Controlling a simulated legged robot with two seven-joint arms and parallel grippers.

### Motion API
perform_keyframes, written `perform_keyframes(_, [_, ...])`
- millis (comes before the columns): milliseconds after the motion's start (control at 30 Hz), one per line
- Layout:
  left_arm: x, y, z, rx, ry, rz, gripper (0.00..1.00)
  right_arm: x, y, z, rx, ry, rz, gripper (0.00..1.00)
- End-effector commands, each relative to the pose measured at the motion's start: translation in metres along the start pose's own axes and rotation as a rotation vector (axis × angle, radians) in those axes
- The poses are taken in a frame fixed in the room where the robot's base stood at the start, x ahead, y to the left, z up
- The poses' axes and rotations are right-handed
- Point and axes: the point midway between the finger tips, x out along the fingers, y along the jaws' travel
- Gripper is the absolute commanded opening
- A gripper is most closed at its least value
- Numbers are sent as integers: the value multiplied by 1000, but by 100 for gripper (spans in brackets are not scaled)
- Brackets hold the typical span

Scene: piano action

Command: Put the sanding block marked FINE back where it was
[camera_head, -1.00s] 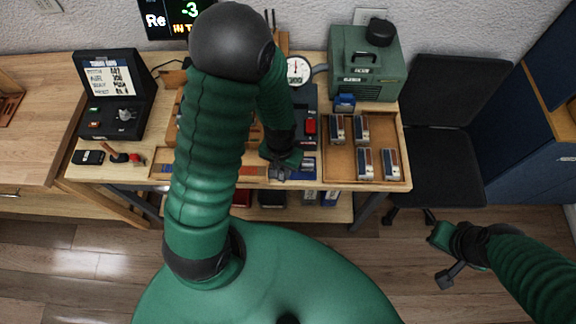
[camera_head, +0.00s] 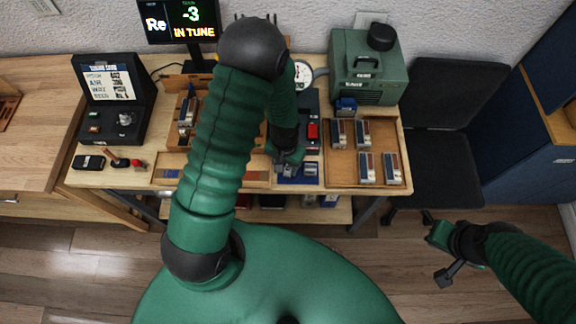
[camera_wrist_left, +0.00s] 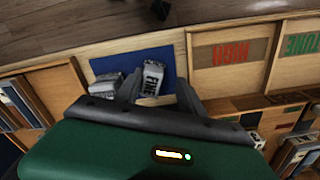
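The grey sanding block marked FINE (camera_wrist_left: 152,77) shows in the left wrist view, between the two fingers of my left gripper (camera_wrist_left: 158,94), over the edge of a blue pad (camera_wrist_left: 111,65). The fingers stand apart with a gap beside the block. A second grey block (camera_wrist_left: 105,86) lies on the pad, just outside one finger. In the head view my left gripper (camera_head: 289,158) is low over the blue pad (camera_head: 298,181) at the bench's front edge, partly covering the blocks. My right gripper (camera_head: 447,262) hangs away from the bench at the lower right, with no object seen in it.
A wooden tray (camera_head: 342,168) with several blocks is right of the pad. A green machine (camera_head: 366,68) stands behind it. A dial gauge (camera_head: 303,75) is behind my left gripper. A black case (camera_head: 113,97) is at left. My left arm hides the bench's middle.

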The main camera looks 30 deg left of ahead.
Motion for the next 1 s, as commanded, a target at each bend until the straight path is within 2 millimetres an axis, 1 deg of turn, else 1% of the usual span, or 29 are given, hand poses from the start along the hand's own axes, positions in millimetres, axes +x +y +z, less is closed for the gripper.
perform_keyframes(733, [0,2,1,1,0,-3,45,0,0,0,0,0,0,0])
perform_keyframes(800, [-5,3,1,1,0,-3,45,-4,0,-1,0,0,0,0])
perform_keyframes(867, [-10,3,0,1,3,-3,45,0,0,0,0,0,0,0])
perform_keyframes(967, [-31,3,0,1,6,-3,45,2,0,0,0,0,0,0])
perform_keyframes(1000, [-42,3,-1,1,8,-3,45,2,0,0,0,0,0,0])
